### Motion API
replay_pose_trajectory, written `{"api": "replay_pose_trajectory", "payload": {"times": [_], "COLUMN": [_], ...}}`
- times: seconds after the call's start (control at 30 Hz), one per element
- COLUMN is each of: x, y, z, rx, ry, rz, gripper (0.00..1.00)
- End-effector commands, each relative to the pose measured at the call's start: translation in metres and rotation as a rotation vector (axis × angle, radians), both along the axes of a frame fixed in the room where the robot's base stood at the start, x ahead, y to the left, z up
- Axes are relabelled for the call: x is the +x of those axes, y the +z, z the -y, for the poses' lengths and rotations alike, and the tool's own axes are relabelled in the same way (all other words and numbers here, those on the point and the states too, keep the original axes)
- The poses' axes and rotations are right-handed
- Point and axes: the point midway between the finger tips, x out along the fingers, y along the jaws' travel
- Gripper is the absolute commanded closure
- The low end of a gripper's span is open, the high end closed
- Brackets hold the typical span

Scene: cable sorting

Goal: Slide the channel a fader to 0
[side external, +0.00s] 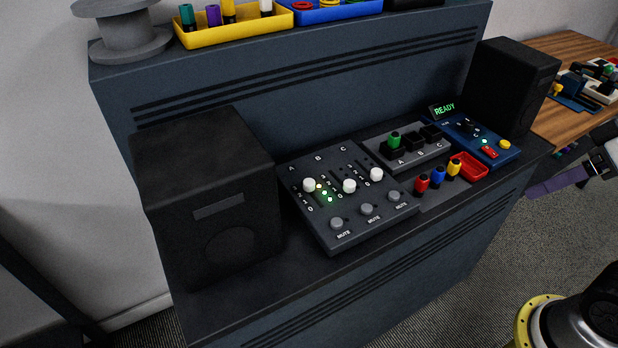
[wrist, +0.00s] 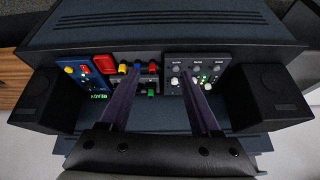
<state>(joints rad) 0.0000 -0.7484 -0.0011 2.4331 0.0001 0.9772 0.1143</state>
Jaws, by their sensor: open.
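The mixer (side external: 290,170) is a dark grey panel on the desk with three white-knobbed faders marked A, B and C. The channel A fader (side external: 309,185) is the leftmost knob, near the upper part of its 3-to-0 scale. Lit dots show beside it. The B fader (side external: 349,186) and C fader (side external: 376,174) stand to its right. In the wrist view the mixer (wrist: 191,61) appears upside down, right of centre. My gripper (wrist: 160,72) is open and empty, apart from the faders, with one finger overlapping the mixer in view. In the side view only part of it shows at the right edge.
Black speakers (side external: 205,190) (side external: 511,85) flank the panels. Right of the mixer are a switch box (side external: 385,150), coloured plugs (side external: 438,176), a red tray (side external: 470,165) and a blue panel (side external: 465,130) with a READY display (side external: 444,109). Mute knobs (side external: 367,209) line the mixer's front.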

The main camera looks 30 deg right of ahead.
Motion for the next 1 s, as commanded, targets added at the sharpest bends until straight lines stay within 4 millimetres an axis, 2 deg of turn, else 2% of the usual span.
{"api": "replay_pose_trajectory", "payload": {"times": [0.03,0.17,0.3,0.5,0.63,0.77,0.87,1.0], "x": [0.008,0.035,0.078,0.148,0.195,0.240,0.272,0.313], "y": [0.016,0.056,0.093,0.123,0.126,0.118,0.103,0.070], "z": [0.000,-0.003,-0.012,-0.035,-0.055,-0.079,-0.100,-0.134], "rx": [0.014,0.054,0.091,0.126,0.135,0.136,0.130,0.111], "ry": [-0.027,-0.088,-0.136,-0.181,-0.198,-0.207,-0.206,-0.191], "rz": [0.010,-0.005,-0.043,-0.118,-0.170,-0.223,-0.265,-0.323], "gripper": [0.36,0.36,0.36,0.36,0.36,0.36,0.36,0.36]}}
